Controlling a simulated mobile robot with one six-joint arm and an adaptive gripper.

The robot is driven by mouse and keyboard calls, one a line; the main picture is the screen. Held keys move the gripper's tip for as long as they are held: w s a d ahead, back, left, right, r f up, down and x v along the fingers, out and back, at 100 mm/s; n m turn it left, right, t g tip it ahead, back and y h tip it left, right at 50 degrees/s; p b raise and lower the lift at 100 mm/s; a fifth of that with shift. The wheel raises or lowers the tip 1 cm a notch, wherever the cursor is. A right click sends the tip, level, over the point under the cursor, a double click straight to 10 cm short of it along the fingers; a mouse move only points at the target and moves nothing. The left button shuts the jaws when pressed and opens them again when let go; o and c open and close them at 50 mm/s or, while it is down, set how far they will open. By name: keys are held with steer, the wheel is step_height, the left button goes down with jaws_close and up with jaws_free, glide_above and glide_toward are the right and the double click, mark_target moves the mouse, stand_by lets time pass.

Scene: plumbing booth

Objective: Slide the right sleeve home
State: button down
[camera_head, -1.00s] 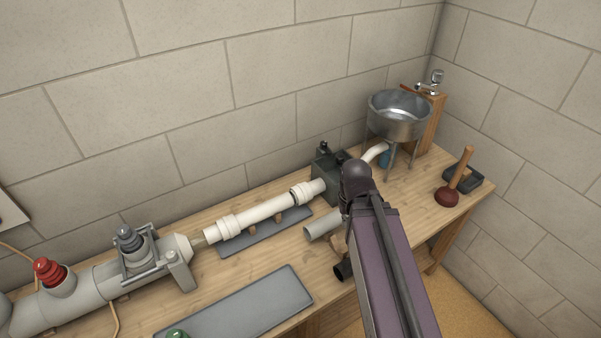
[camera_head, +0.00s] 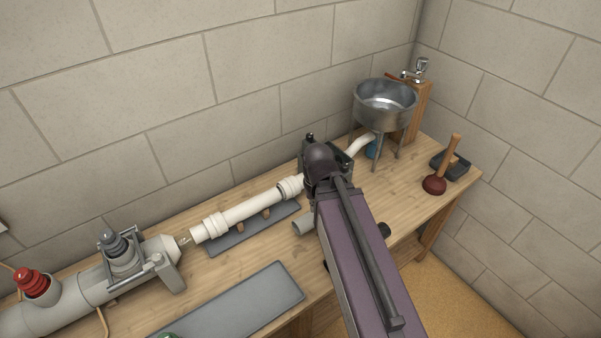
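A white pipe (camera_head: 252,208) lies along the bench on a grey rest. A white sleeve, the right one (camera_head: 290,188), sits around its right end. A similar left sleeve (camera_head: 214,226) sits around its left end. Just right of the right sleeve, my arm's dark end joint covers the space in front of a dark grey block (camera_head: 342,160). The joint between the right sleeve and that block is hidden. My gripper itself is hidden behind my arm, so I see neither its fingers nor any contact.
A grey pipe (camera_head: 131,275) with red (camera_head: 31,281) and dark valves is at the left. A grey mat (camera_head: 240,306) lies in front. A metal basin (camera_head: 386,103), plunger (camera_head: 437,178) and black tray (camera_head: 452,165) are at the right.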

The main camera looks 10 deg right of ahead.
steer(key=w+m+y, duration=0.2)
steer(key=w+m, duration=0.3)
steer(key=w, duration=0.5)
steer(key=m+g+y, duration=0.2)
steer(key=m, duration=0.6)
glide_toward(287, 183)
steer(key=w+d+r, duration=0.2)
steer(key=d, duration=0.3)
steer(key=shift+d+f+p, duration=0.1)
steer(key=shift+d+p, duration=0.05)
steer(key=shift+p, duration=0.25)
steer(key=shift+f, duration=0.2)
steer(key=b+x, duration=0.9)
steer(key=shift+w+f, duration=0.1)
steer(key=shift+f, duration=0.2)
steer(key=shift+a, duration=0.2)
steer(key=shift+s+a, duration=0.35)
steer(key=shift+a, duration=0.45)
steer(key=shift+s+a, duration=0.35)
steer(key=shift+a, duration=0.45)
steer(key=shift+s+a, duration=0.35)
steer(key=shift+a, duration=0.4)
steer(key=shift+r, duration=0.1)
